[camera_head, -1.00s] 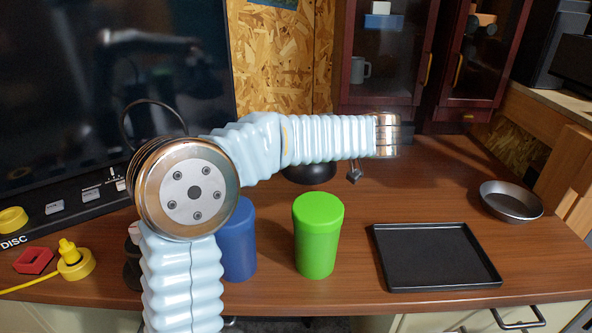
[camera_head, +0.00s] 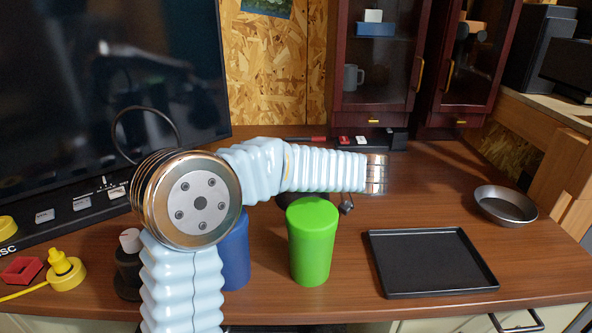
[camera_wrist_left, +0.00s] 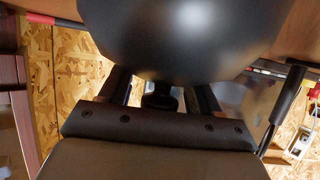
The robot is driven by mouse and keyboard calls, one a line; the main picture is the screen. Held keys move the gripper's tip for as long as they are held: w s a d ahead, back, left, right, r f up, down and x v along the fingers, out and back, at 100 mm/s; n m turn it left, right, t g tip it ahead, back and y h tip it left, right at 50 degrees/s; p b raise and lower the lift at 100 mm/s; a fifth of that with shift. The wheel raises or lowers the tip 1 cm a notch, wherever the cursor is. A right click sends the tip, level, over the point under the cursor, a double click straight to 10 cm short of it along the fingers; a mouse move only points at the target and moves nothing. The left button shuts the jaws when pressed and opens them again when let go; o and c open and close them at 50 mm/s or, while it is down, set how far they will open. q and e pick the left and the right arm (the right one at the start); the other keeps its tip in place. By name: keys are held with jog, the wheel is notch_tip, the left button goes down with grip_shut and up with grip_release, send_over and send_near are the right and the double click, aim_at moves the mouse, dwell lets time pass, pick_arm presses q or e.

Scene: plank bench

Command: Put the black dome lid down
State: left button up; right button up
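The black dome lid fills the top middle of the left wrist view (camera_wrist_left: 175,40), with its knob (camera_wrist_left: 160,98) between the two dark fingers of my left gripper (camera_wrist_left: 162,88). The fingertips are partly hidden by the dome. In the head view only a dark piece of the lid (camera_head: 288,200) shows below my left forearm and behind the green cup. My left gripper is mostly hidden there by the forearm. I cannot tell whether the lid touches the bench. My right gripper is not in view.
A green cup (camera_head: 312,245) stands in front of the lid, with a blue cup (camera_head: 236,262) to its left. A black tray (camera_head: 430,262) lies to the right, and a metal bowl (camera_head: 505,205) is beyond it.

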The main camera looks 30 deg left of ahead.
pick_arm(q)
jog(key=shift+r, duration=0.1)
jog(key=v, duration=1.2)
